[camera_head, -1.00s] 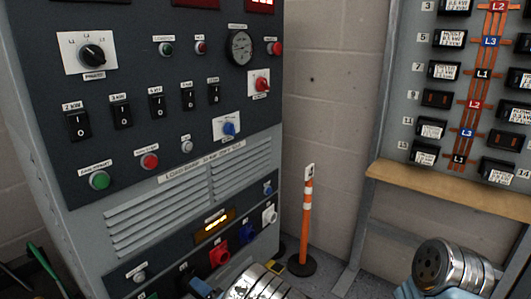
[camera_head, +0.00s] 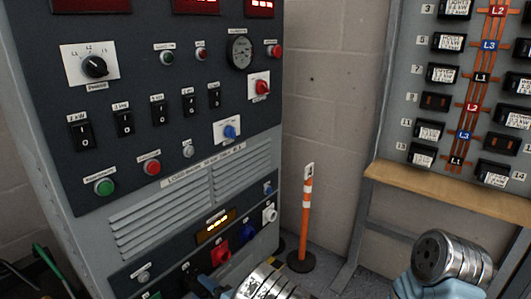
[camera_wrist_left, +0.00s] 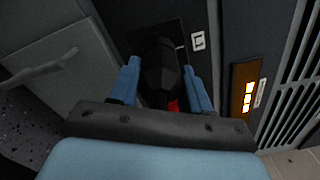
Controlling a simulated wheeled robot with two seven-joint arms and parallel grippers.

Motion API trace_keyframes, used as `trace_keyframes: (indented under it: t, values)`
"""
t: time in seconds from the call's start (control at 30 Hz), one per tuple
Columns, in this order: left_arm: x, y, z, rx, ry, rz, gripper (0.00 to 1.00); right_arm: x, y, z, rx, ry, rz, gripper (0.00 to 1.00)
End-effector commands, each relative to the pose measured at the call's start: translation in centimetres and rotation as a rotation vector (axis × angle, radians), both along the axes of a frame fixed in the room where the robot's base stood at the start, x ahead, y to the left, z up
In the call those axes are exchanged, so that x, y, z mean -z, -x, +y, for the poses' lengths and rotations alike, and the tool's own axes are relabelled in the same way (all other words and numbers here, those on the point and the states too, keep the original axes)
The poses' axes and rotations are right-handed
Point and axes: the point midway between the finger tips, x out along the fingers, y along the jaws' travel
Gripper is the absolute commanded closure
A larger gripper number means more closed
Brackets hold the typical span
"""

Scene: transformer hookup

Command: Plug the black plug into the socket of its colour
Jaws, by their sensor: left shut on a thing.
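The black plug (camera_wrist_left: 160,70) is in the left wrist view, between the two blue fingers of my left gripper (camera_wrist_left: 172,82), which is shut on it. Its far end is in front of the dark cabinet panel; I cannot tell whether it touches. In the head view my left gripper (camera_head: 208,286) is at the bottom edge, just below the socket row, and the plug is hard to make out. The row holds a red socket (camera_head: 220,254), a blue socket (camera_head: 248,232) and a white socket (camera_head: 270,214). The black socket cannot be made out clearly. My right gripper's fingers are out of view.
The grey cabinet (camera_head: 60,215) carries switches, buttons and vents above the sockets, with a lit amber display (camera_head: 215,227). An orange post (camera_head: 306,215) stands on the floor to its right. A wooden ledge (camera_head: 450,197) runs below the breaker board at right.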

Motion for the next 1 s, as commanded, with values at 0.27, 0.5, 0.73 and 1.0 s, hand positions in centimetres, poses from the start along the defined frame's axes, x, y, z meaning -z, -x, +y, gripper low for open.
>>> trace_keyframes:
  t: [0.27, 0.5, 0.73, 1.0]
  values:
    - [-0.08, -0.31, 0.84, -0.011, -0.127, 0.155, 1.00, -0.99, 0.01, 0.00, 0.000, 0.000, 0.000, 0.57]
    - [0.05, -0.28, 0.86, -0.011, -0.149, 0.184, 0.49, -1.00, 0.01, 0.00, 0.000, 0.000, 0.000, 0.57]
    - [0.05, -0.26, 0.88, -0.013, -0.148, 0.183, 0.23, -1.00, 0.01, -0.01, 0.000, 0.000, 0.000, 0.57]
    - [0.09, -0.13, 0.79, -0.013, -0.146, 0.183, 0.23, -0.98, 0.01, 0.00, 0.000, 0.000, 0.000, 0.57]
